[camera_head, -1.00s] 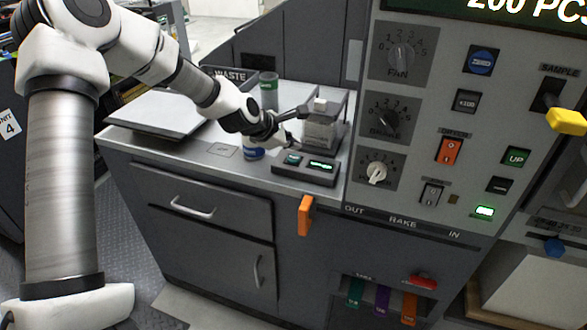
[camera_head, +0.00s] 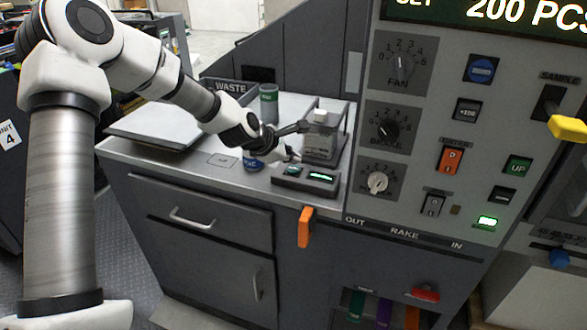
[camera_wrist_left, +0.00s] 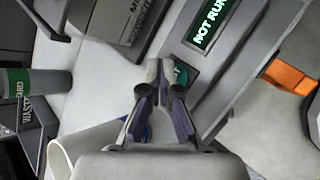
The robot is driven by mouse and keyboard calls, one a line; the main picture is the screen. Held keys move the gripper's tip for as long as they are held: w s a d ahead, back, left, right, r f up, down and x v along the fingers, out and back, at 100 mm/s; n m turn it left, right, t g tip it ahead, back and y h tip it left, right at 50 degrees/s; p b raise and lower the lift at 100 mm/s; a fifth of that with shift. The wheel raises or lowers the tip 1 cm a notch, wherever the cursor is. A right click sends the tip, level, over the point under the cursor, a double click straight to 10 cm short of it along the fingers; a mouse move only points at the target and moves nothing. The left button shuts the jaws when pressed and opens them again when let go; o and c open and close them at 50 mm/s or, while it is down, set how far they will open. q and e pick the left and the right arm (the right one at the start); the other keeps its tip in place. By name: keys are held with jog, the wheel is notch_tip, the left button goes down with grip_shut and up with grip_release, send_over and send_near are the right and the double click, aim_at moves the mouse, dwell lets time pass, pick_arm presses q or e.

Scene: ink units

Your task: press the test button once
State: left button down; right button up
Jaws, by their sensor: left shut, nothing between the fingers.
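The test unit (camera_head: 305,179) is a low dark console on the grey counter. Its small teal button (camera_head: 293,170) sits left of a lit green display (camera_head: 321,177). In the left wrist view the display (camera_wrist_left: 213,18) reads "NOT RUN". The teal button (camera_wrist_left: 181,74) shows partly there, just right of my fingertips, partly hidden by them. My left gripper (camera_head: 290,156) is shut and empty, pointing down just above the button end of the console. It also shows in the left wrist view (camera_wrist_left: 160,66). I cannot tell whether it touches the button. My right gripper is not in view.
A grey-green cup (camera_head: 269,103) and a blue-and-white container (camera_head: 252,161) stand close to my left wrist. An orange handle (camera_head: 305,227) hangs at the counter's front edge. A control panel rises on the right.

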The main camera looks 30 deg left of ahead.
aim_at(292, 170)
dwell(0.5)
pick_arm(q)
jog(key=shift+f+b, duration=0.45)
jog(key=shift+b, duration=0.05)
jog(key=shift+f+b, duration=0.5)
jog(key=shift+b, duration=0.1)
dwell(0.4)
dwell(0.3)
jog(key=shift+r+p, duration=0.85)
jog(key=shift+r, duration=0.1)
notch_tip(292, 170, up, 5)
jog(key=p, duration=0.5)
jog(key=shift+r, duration=0.1)
